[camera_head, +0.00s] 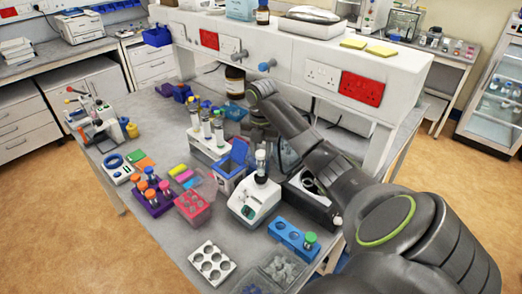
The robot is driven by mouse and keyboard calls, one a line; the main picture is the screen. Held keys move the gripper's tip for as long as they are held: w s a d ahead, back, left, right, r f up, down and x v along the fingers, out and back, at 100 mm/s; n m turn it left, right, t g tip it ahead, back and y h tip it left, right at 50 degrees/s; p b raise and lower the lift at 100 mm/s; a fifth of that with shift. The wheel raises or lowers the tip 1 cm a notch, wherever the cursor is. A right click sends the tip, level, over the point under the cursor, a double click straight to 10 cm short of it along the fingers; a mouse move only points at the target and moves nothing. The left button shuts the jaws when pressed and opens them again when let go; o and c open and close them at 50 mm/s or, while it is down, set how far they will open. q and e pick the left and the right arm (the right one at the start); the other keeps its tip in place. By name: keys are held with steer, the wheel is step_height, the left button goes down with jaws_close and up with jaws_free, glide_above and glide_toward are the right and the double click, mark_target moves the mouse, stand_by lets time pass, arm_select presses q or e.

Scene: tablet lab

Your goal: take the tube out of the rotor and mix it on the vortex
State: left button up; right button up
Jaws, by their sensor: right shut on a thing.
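My right gripper (261,147) points down over the vortex mixer, with my arm coming in from the lower right. It is shut on a tube (261,162), whose upper part shows just below the fingers. The vortex mixer (247,208) is a white box with a dark top. The tube stands about upright over the mixer's head; whether its bottom touches the cup is too small to tell. The centrifuge (318,207) sits just right of the mixer, partly behind my arm. Its rotor shows only in part. My left gripper is not in view.
A white rack (209,150) with capped tubes stands behind the mixer, beside a blue box (231,170). A white holder (211,263) lies in front. The raised shelf (300,60) bounds the back.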

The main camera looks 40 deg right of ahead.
steer(key=shift+f, duration=0.1)
steer(key=shift+f, duration=0.75)
steer(key=shift+f+b, duration=0.35)
steer(key=shift+f, duration=0.2)
stand_by(2.0)
steer(key=shift+r, duration=0.15)
stand_by(2.2)
steer(key=shift+w+r+p, duration=0.1)
steer(key=shift+r+p, duration=0.2)
steer(key=shift+r, duration=0.45)
steer(key=shift+d+r, duration=0.15)
steer(key=shift+r, duration=0.95)
steer(key=shift+a+r, duration=0.25)
steer(key=shift+r, duration=0.4)
steer(key=shift+d+f, duration=0.15)
